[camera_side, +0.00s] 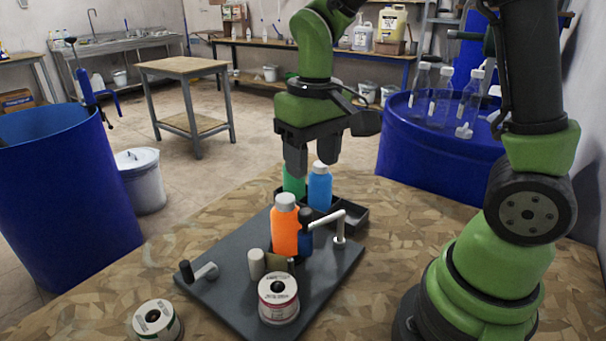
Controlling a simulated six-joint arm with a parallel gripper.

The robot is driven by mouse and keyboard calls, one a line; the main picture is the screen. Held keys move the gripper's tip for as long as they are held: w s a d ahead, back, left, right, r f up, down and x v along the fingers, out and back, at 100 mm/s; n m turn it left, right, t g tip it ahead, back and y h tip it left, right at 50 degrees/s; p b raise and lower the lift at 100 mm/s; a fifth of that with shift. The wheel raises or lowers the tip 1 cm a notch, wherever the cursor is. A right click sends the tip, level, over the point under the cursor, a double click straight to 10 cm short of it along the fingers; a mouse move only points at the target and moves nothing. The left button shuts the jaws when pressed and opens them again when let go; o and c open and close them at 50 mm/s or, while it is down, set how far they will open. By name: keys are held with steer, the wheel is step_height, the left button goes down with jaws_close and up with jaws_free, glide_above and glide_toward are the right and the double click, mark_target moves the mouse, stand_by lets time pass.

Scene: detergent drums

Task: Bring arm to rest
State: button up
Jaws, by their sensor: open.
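My gripper (312,158) hangs fingers-down above the far end of a dark grey board (225,290). A green bottle (293,183) and a blue bottle (320,188) with a pale cap stand just below the fingers, at a black tray (354,216). The green bottle is partly hidden behind an orange bottle. I cannot tell whether the fingers touch a cap. The orange bottle (285,230) with a grey cap stands upright nearer the middle of the board.
A white-handled crank (328,221) and a smaller lever (202,272) rise from the board. A labelled spool (279,298) sits at its front, another spool (156,321) at front left. Blue drums stand left (60,190) and right (430,150); clear bottles (440,95) top the right one.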

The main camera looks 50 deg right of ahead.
steer(key=s+a+r+m+t+y, duration=0.1)
steer(key=s+a+r+t+y, duration=0.1)
steer(key=s+r+t, duration=0.5)
steer(key=s+r, duration=0.2)
steer(key=s, duration=0.2)
steer(key=shift+a+r, duration=0.15)
